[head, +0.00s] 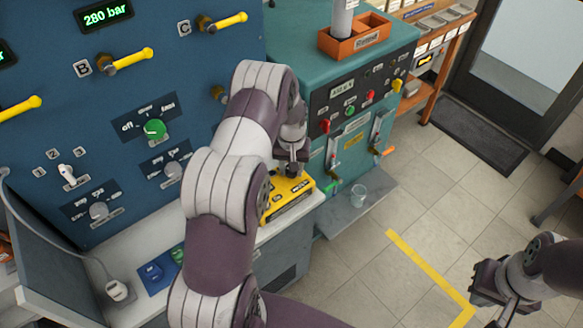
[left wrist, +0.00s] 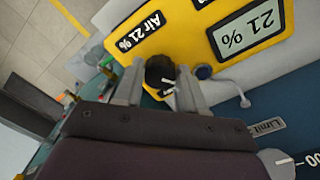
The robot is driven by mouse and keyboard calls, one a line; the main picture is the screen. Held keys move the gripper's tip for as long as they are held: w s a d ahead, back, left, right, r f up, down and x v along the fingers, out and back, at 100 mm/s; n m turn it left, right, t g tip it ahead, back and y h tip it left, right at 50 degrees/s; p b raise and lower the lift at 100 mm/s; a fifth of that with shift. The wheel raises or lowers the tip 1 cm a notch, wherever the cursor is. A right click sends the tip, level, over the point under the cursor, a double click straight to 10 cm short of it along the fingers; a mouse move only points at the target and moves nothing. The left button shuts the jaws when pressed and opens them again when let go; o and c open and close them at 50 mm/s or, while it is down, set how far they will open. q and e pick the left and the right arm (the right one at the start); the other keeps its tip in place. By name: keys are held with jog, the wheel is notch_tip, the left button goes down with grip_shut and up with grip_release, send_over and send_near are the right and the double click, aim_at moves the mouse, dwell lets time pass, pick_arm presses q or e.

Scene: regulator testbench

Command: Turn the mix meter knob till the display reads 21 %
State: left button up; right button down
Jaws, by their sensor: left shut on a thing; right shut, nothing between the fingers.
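The yellow mix meter (head: 290,202) lies on the white bench ledge, partly hidden by my left arm in the head view. In the left wrist view the yellow meter (left wrist: 185,22) fills the top, and its display (left wrist: 247,27) reads 21 %. The label "Air 21 %" (left wrist: 139,38) is printed beside it. The black mix meter knob (left wrist: 160,70) sits between the fingers of my left gripper (left wrist: 158,84), which is shut on it. My left gripper (head: 291,168) is above the meter in the head view. My right gripper (head: 500,293) is shut and empty, over the floor at lower right.
A blue panel (head: 60,120) with valves and knobs stands at left. A teal cabinet (head: 300,50) with coloured controls stands behind the meter. The tiled floor is open.

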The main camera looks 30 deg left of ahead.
pick_arm(q)
jog(key=shift+w+n, duration=0.1)
jog(key=shift+n, duration=1.4)
jog(key=o, duration=0.9)
jog(key=shift+o, duration=0.8)
jog(key=shift+r, duration=0.1)
notch_tip(320, 180, up, 13)
jog(key=b, duration=0.2)
jog(key=shift+f, duration=0.2)
